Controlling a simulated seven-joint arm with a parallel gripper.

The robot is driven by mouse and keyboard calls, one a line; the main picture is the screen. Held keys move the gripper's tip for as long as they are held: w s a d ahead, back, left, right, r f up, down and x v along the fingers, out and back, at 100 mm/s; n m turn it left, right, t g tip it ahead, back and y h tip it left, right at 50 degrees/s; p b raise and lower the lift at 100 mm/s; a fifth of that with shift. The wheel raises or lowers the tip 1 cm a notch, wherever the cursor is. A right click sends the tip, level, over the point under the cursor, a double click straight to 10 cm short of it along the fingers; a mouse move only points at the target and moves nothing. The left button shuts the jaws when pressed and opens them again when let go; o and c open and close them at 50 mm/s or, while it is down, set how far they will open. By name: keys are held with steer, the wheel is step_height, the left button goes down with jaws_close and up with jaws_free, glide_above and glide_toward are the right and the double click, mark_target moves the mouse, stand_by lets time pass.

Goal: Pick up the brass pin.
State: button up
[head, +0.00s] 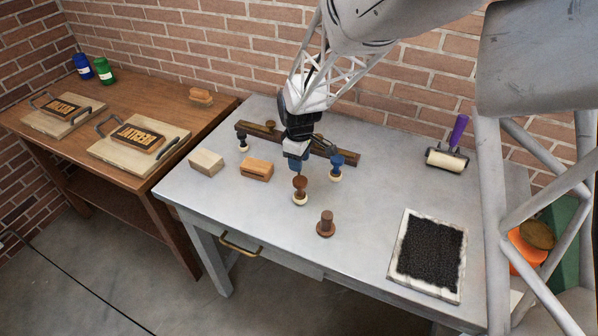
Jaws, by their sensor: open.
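My gripper (296,168) points down over the middle of the grey metal table. It is just above or behind a brown-handled stamp (300,186) with a pale base; I cannot tell if they touch. I see nothing held in it. No brass pin can be made out for certain. A small brownish knob (270,125) sits on a long dark wooden bar (345,157) behind my gripper; I cannot tell if it is the pin. My gripper and wrist hide part of the bar.
A blue-handled stamp (337,165), a dark stamp (242,142), a brown stamp (326,223) and two wooden blocks (206,162) (257,169) stand around my gripper. An ink tray (396,279) and a purple-handled roller (449,157) are right.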

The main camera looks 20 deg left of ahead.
steer(key=shift+s+f, duration=0.1)
steer(key=shift+f, duration=2.05)
jaws_close()
